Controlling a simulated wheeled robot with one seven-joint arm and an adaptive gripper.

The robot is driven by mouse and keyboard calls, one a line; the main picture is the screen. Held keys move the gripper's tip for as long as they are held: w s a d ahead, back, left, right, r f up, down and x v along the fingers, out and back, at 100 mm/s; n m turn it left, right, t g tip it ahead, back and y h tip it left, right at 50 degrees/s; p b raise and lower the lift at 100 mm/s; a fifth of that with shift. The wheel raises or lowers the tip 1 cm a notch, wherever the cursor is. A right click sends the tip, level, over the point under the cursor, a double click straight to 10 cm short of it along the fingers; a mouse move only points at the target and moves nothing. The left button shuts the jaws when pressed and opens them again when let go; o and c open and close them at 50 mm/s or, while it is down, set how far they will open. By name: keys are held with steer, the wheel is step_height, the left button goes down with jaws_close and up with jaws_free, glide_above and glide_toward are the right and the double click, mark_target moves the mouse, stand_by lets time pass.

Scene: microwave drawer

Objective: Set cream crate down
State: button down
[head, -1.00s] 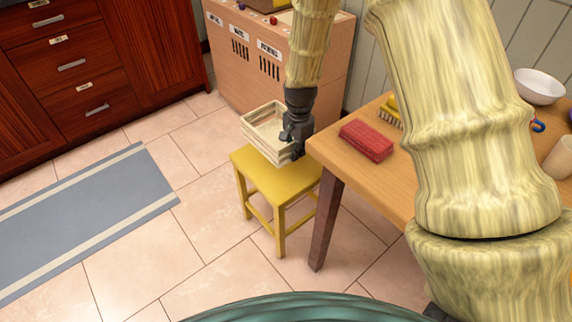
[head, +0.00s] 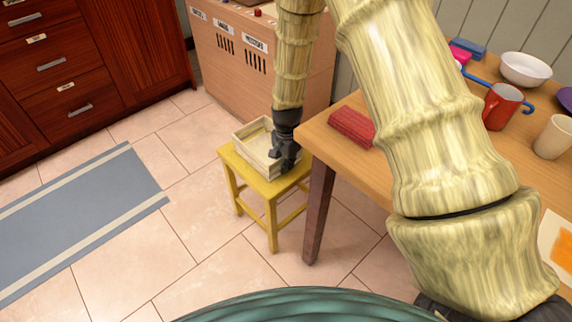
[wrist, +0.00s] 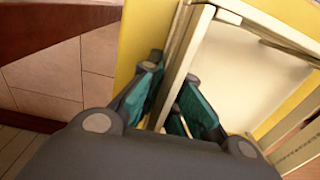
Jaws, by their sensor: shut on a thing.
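The cream crate (head: 253,146) is a slatted open box at the yellow stool (head: 243,176), its underside on or very close to the seat. My gripper (head: 284,160) is shut on the crate's near right wall, pointing down. In the wrist view my gripper (wrist: 170,98) has one finger on each side of the crate's wall (wrist: 183,62). The crate's inside looks empty where it shows. The gripper hides part of the crate's right side, and I cannot tell whether any gap is left under the crate.
A cabinet with slots (head: 235,50) stands behind. A grey-blue rug (head: 85,210) lies on the open floor at left.

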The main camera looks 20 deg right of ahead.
steer(key=c, duration=1.6)
jaws_free()
steer(key=shift+c, duration=0.2)
step_height(320, 180, up, 12)
steer(key=p, duration=0.2)
steer(key=shift+s+r+p, duration=0.15)
steer(key=shift+p, duration=0.25)
